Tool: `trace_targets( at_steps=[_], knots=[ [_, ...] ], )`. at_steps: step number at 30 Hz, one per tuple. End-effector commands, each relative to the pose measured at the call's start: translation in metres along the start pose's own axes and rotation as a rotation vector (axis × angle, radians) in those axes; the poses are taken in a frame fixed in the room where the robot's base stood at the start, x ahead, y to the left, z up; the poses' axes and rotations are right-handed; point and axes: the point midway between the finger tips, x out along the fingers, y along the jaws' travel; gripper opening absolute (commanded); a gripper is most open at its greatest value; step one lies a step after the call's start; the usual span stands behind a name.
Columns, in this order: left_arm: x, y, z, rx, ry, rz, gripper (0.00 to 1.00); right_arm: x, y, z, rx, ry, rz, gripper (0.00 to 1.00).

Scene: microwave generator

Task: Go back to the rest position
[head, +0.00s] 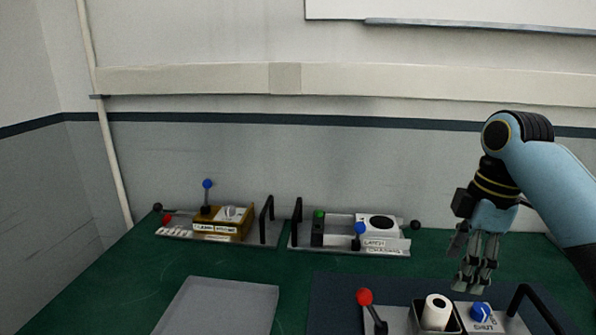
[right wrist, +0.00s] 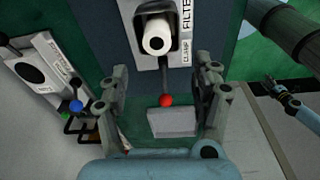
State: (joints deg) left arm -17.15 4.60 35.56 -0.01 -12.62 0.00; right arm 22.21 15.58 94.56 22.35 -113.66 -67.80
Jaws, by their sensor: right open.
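My right gripper (head: 472,287) hangs fingers down in the head view, at the right, above the front panel with the white cylinder. Its fingers are apart and empty. In the right wrist view its two fingers (right wrist: 162,78) stand on either side of the red ball lever (right wrist: 166,100), which lies below and apart from them. My left gripper does not show in the head view. A small light-blue arm end (right wrist: 283,92) at the right of the right wrist view looks like my left one; its fingers are too small to read.
The front panel holds a white cylinder (head: 436,312), a red-knobbed lever (head: 365,297), a blue knob (head: 480,312) and a black handle. Behind stand a yellow-box panel (head: 222,228) and a latch panel (head: 375,247). A grey tray (head: 218,305) lies left. Green table between is clear.

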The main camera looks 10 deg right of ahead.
Motion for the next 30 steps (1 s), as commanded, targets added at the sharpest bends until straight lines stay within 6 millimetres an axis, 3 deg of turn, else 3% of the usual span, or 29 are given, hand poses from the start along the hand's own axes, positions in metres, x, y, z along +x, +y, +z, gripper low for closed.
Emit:
trace_targets(
  at_steps=[3, 6, 12, 18, 26, 30],
  knots=[
    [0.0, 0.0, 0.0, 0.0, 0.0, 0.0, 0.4, 0.035, -0.046, 0.005, 0.173, -0.021, 0.04, 0.65],
    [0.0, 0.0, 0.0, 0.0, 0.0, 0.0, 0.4, 0.057, -0.094, 0.011, 0.383, -0.022, 0.106, 0.65],
    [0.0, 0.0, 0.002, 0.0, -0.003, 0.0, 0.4, 0.064, -0.161, 0.022, 0.696, 0.012, 0.204, 0.65],
    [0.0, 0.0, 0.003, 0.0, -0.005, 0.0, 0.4, 0.055, -0.205, 0.03, 0.908, 0.054, 0.263, 0.65],
    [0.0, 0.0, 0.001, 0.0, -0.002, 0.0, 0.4, 0.033, -0.248, 0.04, 1.138, 0.113, 0.324, 0.65],
    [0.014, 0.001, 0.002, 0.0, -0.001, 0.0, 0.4, 0.077, -0.24, 0.045, 1.152, 0.102, 0.319, 0.65]
  ],
)
